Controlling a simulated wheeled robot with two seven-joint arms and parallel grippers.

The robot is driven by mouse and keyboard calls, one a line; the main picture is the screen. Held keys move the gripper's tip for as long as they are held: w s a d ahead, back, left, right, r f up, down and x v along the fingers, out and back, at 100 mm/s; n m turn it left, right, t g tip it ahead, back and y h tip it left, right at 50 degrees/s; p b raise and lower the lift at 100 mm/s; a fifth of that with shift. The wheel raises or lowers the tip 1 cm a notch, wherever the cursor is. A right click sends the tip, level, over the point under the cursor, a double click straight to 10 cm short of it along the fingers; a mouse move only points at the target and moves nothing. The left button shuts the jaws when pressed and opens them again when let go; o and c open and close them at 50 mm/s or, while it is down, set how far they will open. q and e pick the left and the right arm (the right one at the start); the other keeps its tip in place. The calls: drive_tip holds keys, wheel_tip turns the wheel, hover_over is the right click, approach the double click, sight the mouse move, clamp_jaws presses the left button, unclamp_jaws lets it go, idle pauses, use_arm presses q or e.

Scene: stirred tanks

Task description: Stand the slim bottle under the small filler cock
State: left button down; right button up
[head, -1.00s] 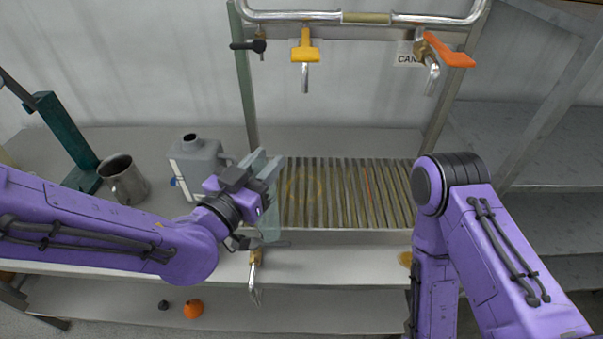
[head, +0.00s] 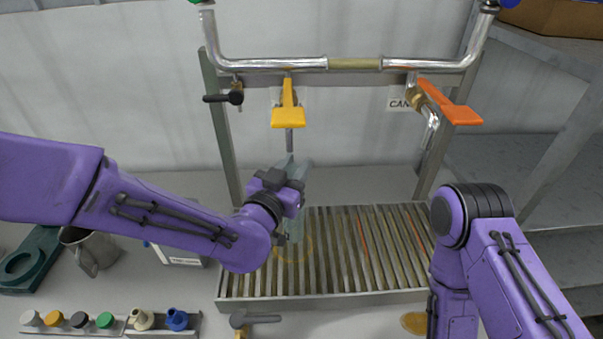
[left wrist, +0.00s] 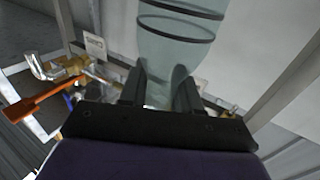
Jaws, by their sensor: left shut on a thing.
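The slim bottle (head: 298,222) is pale green and see-through, and looks about upright. My left gripper (head: 289,192) is shut on it and hides part of its body. In the left wrist view the bottle (left wrist: 174,50), with dark rings, sits between the two fingers (left wrist: 160,95). In the head view its top is close below the spout of the yellow-handled cock (head: 288,117). A smaller black-handled cock (head: 234,97) hangs to its left. I cannot tell whether the bottle's base touches the slatted grille (head: 345,250). My right gripper is out of view.
An orange-handled cock (head: 450,102) is at right by a CAN sign (head: 398,98). A ring mark (head: 292,250) lies on the grille by the bottle. A metal jug (head: 90,250) and a row of coloured caps (head: 80,320) are at left. The grille's right half is clear.

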use_arm(q)
wheel_tip(320, 180, down, 4)
drive_tip(key=shift+a+r+b, duration=0.15)
drive_tip(key=shift+b, duration=0.5)
drive_tip(key=shift+w+f, duration=0.2)
drive_tip(key=shift+w, duration=0.05)
drive_tip(key=shift+w+r, duration=0.1)
drive_tip(key=shift+s, duration=0.25)
drive_tip(key=c, duration=0.8)
unclamp_jaws()
drive_tip(key=shift+c, duration=0.2)
drive_tip(key=shift+o, duration=0.3)
drive_tip(key=shift+w, duration=0.15)
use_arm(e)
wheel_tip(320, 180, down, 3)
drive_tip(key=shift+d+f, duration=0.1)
